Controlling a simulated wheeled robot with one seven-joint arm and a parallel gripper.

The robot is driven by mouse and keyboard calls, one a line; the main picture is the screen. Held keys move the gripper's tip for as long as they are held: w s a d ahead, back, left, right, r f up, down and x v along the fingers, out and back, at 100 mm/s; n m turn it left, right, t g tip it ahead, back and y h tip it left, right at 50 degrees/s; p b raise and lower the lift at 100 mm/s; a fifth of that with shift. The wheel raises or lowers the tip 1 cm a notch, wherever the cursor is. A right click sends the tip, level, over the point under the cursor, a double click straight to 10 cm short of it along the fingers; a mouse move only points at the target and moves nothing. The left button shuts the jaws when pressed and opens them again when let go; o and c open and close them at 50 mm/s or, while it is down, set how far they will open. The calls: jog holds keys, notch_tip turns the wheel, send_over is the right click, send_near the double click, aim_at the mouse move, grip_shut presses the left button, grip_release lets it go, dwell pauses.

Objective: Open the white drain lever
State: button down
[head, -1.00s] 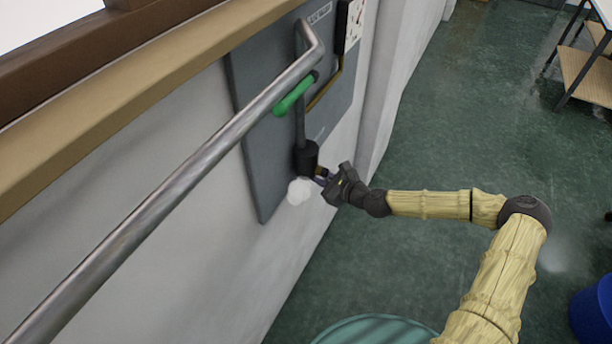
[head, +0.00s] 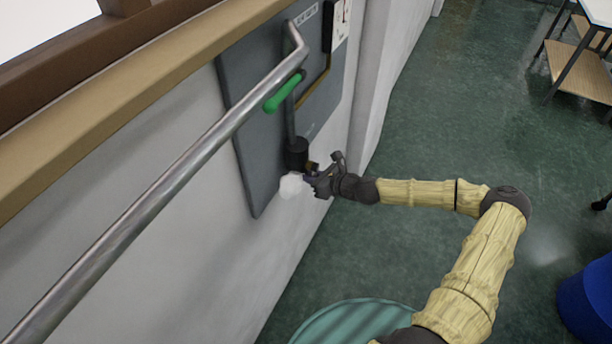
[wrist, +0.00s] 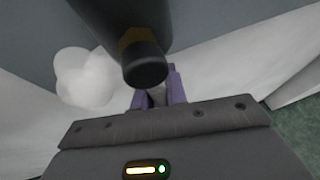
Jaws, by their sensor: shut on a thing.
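The white drain lever ends in a lobed white knob (head: 291,186), low on the grey wall panel, just below a black cylindrical fitting (head: 297,153). The knob also shows at the left in the wrist view (wrist: 85,77). My gripper (head: 311,178) is at the panel, just right of the knob and below the fitting. In the wrist view its purple fingers (wrist: 158,94) are closed together with a pale part between them, apart from the knob's round end. The dark fitting's end (wrist: 145,65) hangs in front of the fingers and hides part of the grip.
A green lever (head: 284,92) sits higher on the panel (head: 250,165). A long metal pipe (head: 170,183) slants across in front of the wall. A teal round lid (head: 350,325) and blue bin (head: 588,305) stand below. The green floor between is open.

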jog(key=shift+s+d+f, duration=0.1)
jog(key=shift+f, duration=0.15)
jog(key=c, duration=1.4)
grip_release()
jog(key=shift+r, duration=0.1)
jog(key=b+v, duration=0.2)
jog(key=v, duration=1.5)
jog(key=shift+s, duration=0.15)
